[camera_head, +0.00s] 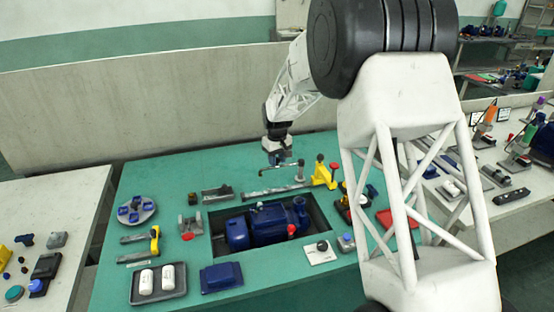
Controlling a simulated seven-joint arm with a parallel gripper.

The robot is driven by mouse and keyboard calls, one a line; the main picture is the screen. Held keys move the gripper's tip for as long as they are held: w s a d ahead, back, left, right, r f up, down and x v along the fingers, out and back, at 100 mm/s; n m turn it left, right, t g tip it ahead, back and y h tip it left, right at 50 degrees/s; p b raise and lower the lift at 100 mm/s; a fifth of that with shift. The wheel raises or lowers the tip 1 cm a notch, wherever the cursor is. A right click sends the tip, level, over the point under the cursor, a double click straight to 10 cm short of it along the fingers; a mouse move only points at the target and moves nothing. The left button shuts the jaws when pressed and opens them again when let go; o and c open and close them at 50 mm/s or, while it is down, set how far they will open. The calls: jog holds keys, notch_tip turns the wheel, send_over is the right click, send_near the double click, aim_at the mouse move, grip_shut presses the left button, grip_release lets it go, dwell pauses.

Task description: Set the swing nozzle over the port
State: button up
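My gripper (279,160) hangs pointing down over the back middle of the green bench. It is small in view, and I cannot tell whether its fingers are open or shut. A thin grey bent tube, likely the swing nozzle (268,171), shows just below the fingers and runs right to a short grey post (300,169). I cannot tell whether the fingers touch it. The blue pump (268,224) lies in a dark recess in front of the gripper. A small upright fitting (258,206) on its top may be the port; the tube's free end appears behind it, not above it.
A yellow bracket with levers (322,176) stands right of the post. Left are a round tray of blue parts (136,211) and a yellow-handled tool (155,244). A dark tray (180,294) and blue block (221,277) lie in front. My arm hides part of the right side.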

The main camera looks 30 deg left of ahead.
grip_shut()
jog(key=shift+s+d, duration=0.1)
jog(key=s+d+n, duration=0.2)
jog(key=d+n, duration=0.8)
jog(key=n, duration=0.3)
jog(key=shift+d+n, duration=0.2)
jog(key=shift+n, duration=0.2)
dwell(0.5)
jog(key=shift+o, duration=2.3)
grip_release()
